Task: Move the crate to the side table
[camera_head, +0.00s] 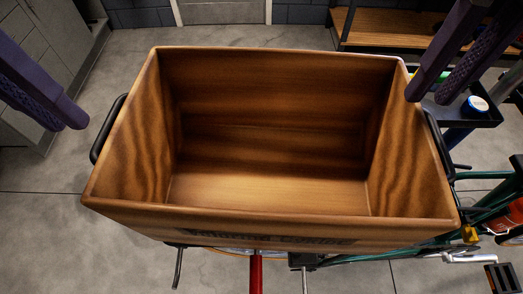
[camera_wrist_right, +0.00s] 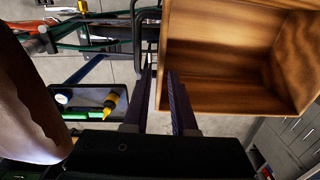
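The crate (camera_head: 270,190) is a large open wooden box, empty inside, filling the middle of the head view. It has a black handle on its left end (camera_head: 107,128) and another on its right end (camera_head: 440,145). My left gripper (camera_head: 70,125) is open and empty, just left of the left handle. My right gripper (camera_head: 429,98) is open at the crate's far right corner, its fingers parted. In the wrist view the right gripper (camera_wrist_right: 160,75) is beside the crate (camera_wrist_right: 225,95). What supports the crate is hidden. A wood-topped table (camera_head: 400,30), possibly the side table, stands at the back right.
A teal bike frame (camera_head: 490,205) and a dark tool tray (camera_head: 455,112) lie right of the crate. A red post (camera_head: 256,272) shows below its near side. Grey cabinets (camera_head: 50,50) stand at the left. Grey floor (camera_head: 50,220) is clear at the left.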

